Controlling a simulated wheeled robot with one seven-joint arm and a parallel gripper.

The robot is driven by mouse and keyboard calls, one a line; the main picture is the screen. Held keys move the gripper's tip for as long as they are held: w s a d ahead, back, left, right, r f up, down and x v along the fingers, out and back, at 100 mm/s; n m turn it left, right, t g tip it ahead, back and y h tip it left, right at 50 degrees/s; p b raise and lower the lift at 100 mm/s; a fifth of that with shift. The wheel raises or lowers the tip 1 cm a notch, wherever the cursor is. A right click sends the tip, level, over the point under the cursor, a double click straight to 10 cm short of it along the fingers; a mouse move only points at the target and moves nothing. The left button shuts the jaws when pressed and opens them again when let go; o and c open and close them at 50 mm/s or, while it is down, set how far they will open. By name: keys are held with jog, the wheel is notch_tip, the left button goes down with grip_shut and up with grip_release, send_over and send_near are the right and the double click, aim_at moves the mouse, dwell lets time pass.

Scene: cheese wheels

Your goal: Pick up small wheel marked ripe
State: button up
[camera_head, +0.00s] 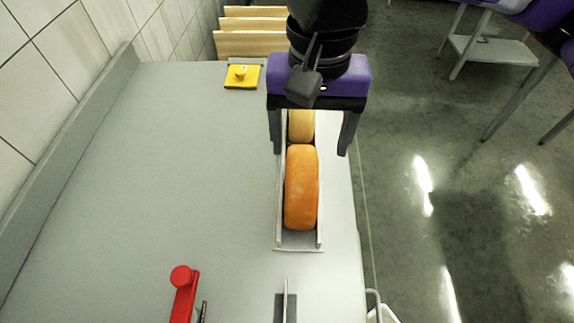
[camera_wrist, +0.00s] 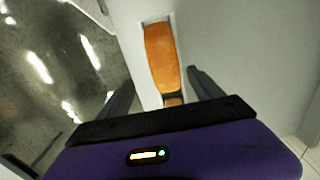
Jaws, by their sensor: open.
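A large orange cheese wheel (camera_head: 301,188) stands on edge in a narrow tray with raised sides (camera_head: 298,240). A smaller, paler yellow-orange wheel (camera_head: 301,126) stands behind it in the same tray, partly hidden under my gripper. My gripper (camera_head: 310,148) is open above the tray, its fingers on either side of the smaller wheel and apart from it. In the wrist view my gripper (camera_wrist: 157,85) points down at the tray, with the orange wheel (camera_wrist: 161,60) beyond the fingers and a small part of another wheel (camera_wrist: 174,101) near the palm. I see no readable ripe mark.
A yellow block with a knob (camera_head: 241,75) lies at the back of the grey counter (camera_head: 180,160). A red handled object (camera_head: 184,293) and an upright thin plate (camera_head: 286,300) are at the front. Wooden slats (camera_head: 252,42) stand behind. The counter's left is clear.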

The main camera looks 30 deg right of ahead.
aim_at(303, 162)
jog(key=f, duration=0.7)
jog(key=shift+w+a+f, duration=0.2)
jog(key=shift+a+f, duration=0.05)
jog(key=shift+a, duration=0.1)
grip_shut()
